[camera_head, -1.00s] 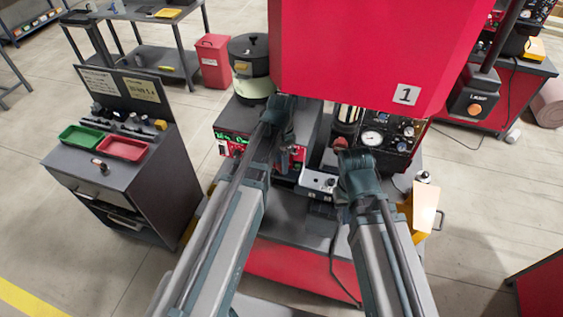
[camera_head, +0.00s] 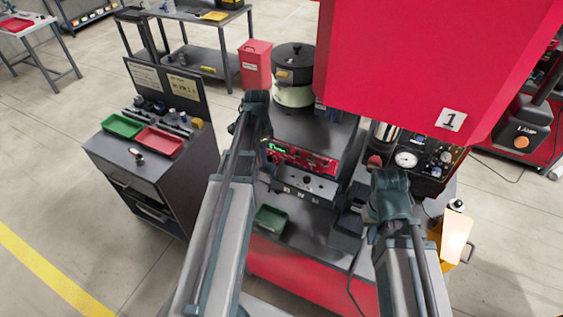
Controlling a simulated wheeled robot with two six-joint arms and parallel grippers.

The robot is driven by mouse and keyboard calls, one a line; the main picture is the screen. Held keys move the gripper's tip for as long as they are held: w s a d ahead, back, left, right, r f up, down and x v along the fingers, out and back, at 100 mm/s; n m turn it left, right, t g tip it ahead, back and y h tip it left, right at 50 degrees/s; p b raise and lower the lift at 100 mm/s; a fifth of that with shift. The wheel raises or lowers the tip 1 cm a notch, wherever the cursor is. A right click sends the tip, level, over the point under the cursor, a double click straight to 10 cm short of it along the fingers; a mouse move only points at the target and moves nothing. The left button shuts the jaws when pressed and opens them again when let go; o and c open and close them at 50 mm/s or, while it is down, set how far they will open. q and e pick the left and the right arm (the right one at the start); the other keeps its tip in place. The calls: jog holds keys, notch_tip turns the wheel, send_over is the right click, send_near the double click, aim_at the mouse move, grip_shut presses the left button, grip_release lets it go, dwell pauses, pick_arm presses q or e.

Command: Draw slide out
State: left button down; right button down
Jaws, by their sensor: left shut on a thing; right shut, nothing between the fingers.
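The bowl feeder (camera_head: 294,72) stands on a dark machine body with a red front panel (camera_head: 300,158). A grey metal strip with dark knobs (camera_head: 306,184) runs below the panel; I cannot tell for certain which part is the slide. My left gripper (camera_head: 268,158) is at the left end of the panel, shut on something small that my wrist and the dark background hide. My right gripper (camera_head: 385,212) is shut and empty in front of the gauge panel (camera_head: 407,160); its fingertips are mostly hidden by its wrist.
A small green tray (camera_head: 271,219) lies on the machine's bench below the strip. A large red cover marked 1 (camera_head: 400,80) hangs over the right side. A grey cabinet with a green tray (camera_head: 123,125) and a red tray (camera_head: 159,141) stands at left. Open floor lies between.

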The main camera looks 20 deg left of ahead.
pick_arm(q)
jog(key=a, duration=0.6)
jog(key=shift+w+a, duration=0.15)
jog(key=shift+a, duration=0.05)
jog(key=c, duration=0.8)
grip_release()
jog(key=shift+a, duration=0.1)
jog(key=o, duration=0.3)
jog(key=shift+a, duration=0.1)
jog(key=shift+o, duration=0.2)
jog(key=shift+r, duration=0.15)
